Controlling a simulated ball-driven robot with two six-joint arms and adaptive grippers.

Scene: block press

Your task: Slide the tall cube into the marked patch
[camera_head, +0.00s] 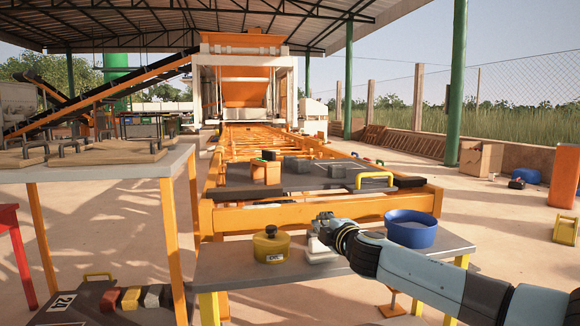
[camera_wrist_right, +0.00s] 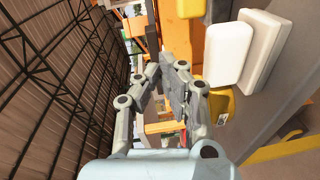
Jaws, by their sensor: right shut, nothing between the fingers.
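A dark pallet board (camera_head: 317,182) lies on the orange conveyor frame. On it stand an orange block (camera_head: 265,172), a dark grey block (camera_head: 296,164) and another grey block (camera_head: 337,171). I cannot tell for sure which one is the tall cube. Thin pale lines near the right-hand grey block may be the marked patch, but they are too small to be certain. My right gripper (camera_head: 323,226) is over the grey bench, in front of the board and apart from the blocks. In the right wrist view its fingers (camera_wrist_right: 168,62) are shut and empty. My left gripper is not in view.
The grey bench (camera_head: 408,261) carries a yellow canister (camera_head: 271,245), a white object (camera_head: 322,251) close below my right gripper, and a blue bowl (camera_head: 412,228). A yellow handle (camera_head: 375,180) stands at the board's right.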

